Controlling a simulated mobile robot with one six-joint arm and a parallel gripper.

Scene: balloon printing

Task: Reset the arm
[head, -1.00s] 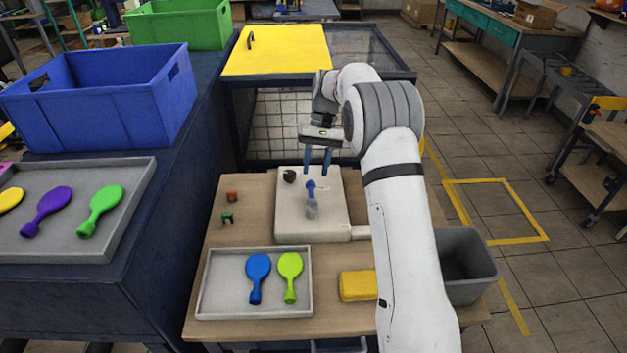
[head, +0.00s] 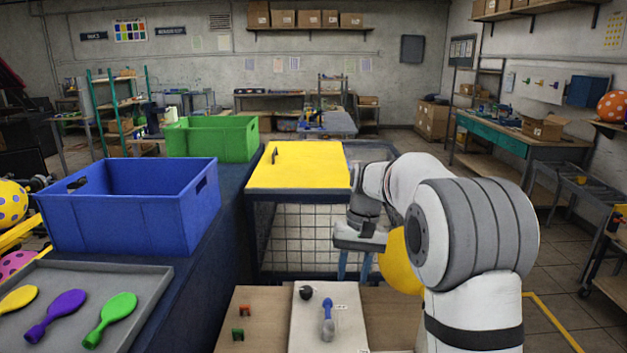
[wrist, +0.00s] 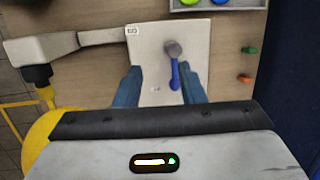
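My gripper (head: 355,266) points down above the white printing board on the wooden table. In the wrist view its two blue fingers (wrist: 160,88) stand wide apart with nothing between them at finger level. The white board (wrist: 150,60) lies below, carrying a small blue and grey tool (head: 328,318), which also shows in the wrist view (wrist: 175,72). My white arm rises on the right of the head view and bends toward the board.
A blue bin (head: 125,205) and a green bin (head: 212,138) stand at left. A grey tray (head: 130,320) holds yellow, purple and green balloons. A yellow-topped cage (head: 300,165) stands behind the table. A yellow round object (head: 398,262) is partly hidden behind my arm. Small red and green pieces lie beside the board.

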